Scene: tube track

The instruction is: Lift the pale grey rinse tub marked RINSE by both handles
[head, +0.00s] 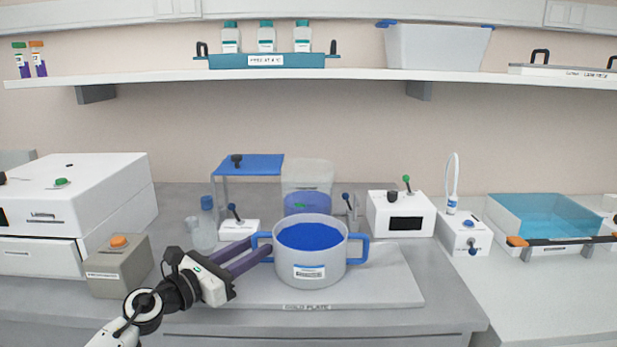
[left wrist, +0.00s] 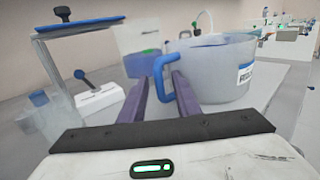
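The pale grey tub (head: 309,272) stands upright on a light plate, filled with blue liquid. It has a blue handle on each side, and its label is too small to read surely. The left handle (left wrist: 160,78) shows close up in the left wrist view, with the tub wall (left wrist: 220,75) behind it. My left gripper (head: 267,249) reaches in from the left. Its two purple fingers are apart, one on each side of the left handle's upright bar, with a gap still showing. The right handle (head: 358,248) is free. My right gripper is not in view.
The plate (head: 395,285) marked COLD PLATE lies under the tub. A grey box with an orange knob (head: 118,267) stands left of my arm. A bottle (head: 205,225), switch box (head: 238,229) and clear container (head: 306,178) stand behind. A blue tray (head: 555,220) stands far right.

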